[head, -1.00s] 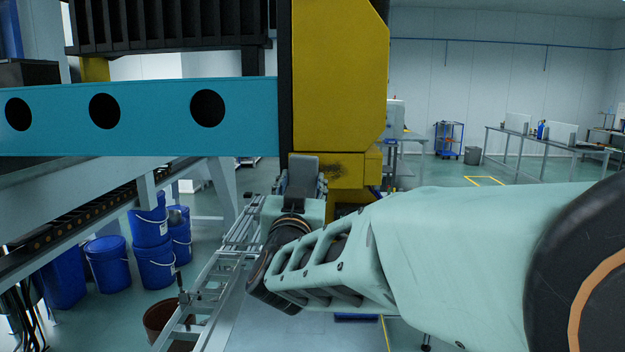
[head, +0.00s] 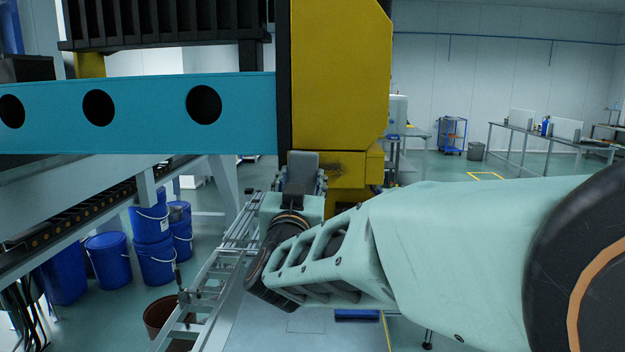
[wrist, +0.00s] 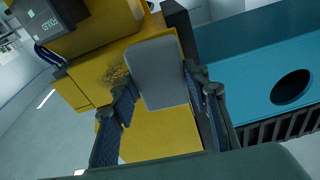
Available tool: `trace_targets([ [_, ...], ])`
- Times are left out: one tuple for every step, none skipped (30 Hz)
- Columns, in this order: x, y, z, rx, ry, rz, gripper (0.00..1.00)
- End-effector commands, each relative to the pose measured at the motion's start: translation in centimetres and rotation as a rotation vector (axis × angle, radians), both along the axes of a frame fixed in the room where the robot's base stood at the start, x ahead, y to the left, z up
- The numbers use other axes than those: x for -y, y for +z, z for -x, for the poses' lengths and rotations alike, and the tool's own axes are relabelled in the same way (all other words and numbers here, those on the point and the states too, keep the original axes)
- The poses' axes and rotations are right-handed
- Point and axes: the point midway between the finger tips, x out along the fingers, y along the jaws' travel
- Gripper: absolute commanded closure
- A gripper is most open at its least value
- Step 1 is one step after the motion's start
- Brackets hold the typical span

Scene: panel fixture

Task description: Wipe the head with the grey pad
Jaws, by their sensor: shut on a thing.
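The head is a large yellow machine block (head: 338,75) with a lower yellow section, also in the wrist view (wrist: 165,135). A dark smudge (head: 343,164) marks its lower section; in the wrist view the smudge (wrist: 117,70) lies just left of the pad. The grey pad (head: 302,165) is a rounded flat rectangle, held upright. In the wrist view the pad (wrist: 160,74) stands between the two fingers of my gripper (wrist: 161,88), which is shut on it. The pad overlaps the yellow face in view; I cannot tell whether it touches. My gripper (head: 301,184) is partly hidden behind my wrist in the head view.
A teal beam (head: 150,113) with round holes runs left from the head. Blue buckets (head: 153,240) and a grey rail frame (head: 215,285) stand at lower left. Benches (head: 540,140) and a blue cart (head: 452,136) are far off at right, with open floor before them.

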Motion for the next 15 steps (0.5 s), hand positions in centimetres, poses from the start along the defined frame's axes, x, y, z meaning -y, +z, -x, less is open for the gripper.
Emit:
trace_targets([
  [0.02,-0.02,-0.13,0.000,-0.001,0.000,0.77],
  [0.03,-0.01,-0.20,0.000,-0.001,0.000,0.77],
  [0.03,0.00,-0.28,0.001,-0.001,0.000,0.77],
  [0.03,0.01,-0.34,0.001,-0.001,0.000,0.77],
  [0.04,0.02,-0.40,0.001,-0.001,0.000,0.77],
  [0.04,0.03,-0.48,0.001,-0.001,0.000,0.77],
  [0.04,0.03,-0.54,0.001,-0.001,0.000,0.77],
  [0.04,0.03,-0.60,0.001,-0.001,0.000,0.77],
  [0.05,0.03,-0.67,0.001,-0.001,0.000,0.77],
  [0.05,0.02,-0.73,0.001,-0.001,0.000,0.77],
  [0.05,0.02,-0.79,0.001,-0.001,0.000,0.77],
  [0.05,0.01,-0.88,0.000,-0.001,0.000,0.77],
  [0.05,0.00,-0.94,0.000,-0.001,0.000,0.77],
  [0.05,-0.01,-0.99,0.000,-0.001,0.000,0.77],
  [0.05,-0.02,-1.07,0.000,-0.001,0.000,0.77],
])
